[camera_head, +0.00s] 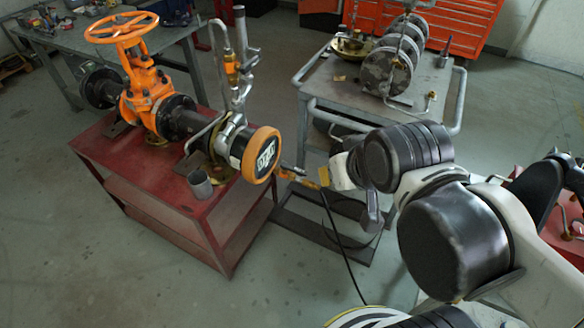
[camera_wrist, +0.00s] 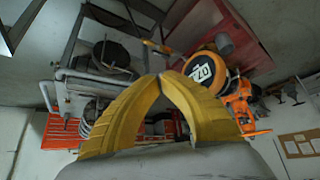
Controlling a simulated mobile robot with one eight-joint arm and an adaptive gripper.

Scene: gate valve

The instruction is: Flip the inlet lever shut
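The orange gate valve (camera_head: 145,95) with its handwheel (camera_head: 122,28) stands on a red table (camera_head: 150,165). Its pipe ends in a round orange-rimmed cap (camera_head: 262,155), which also shows in the wrist view (camera_wrist: 205,70). A small orange-yellow lever-like bar (camera_head: 304,181) sticks out to the right of the cap; I take it for the inlet lever. It seems to be the yellow bar (camera_wrist: 156,46) beyond my fingertips in the wrist view. My gripper (camera_wrist: 161,76) has its yellow fingertips together with nothing visible between them. In the head view its tip (camera_head: 324,176) is close to the bar; contact cannot be told.
A grey metal cup (camera_head: 200,185) stands on the red table's front edge. Upright pipes with a yellow fitting (camera_head: 232,68) rise behind the cap. A grey cart (camera_head: 340,95) with railings and stacked discs stands close behind my gripper. A black cable (camera_head: 337,235) hangs below.

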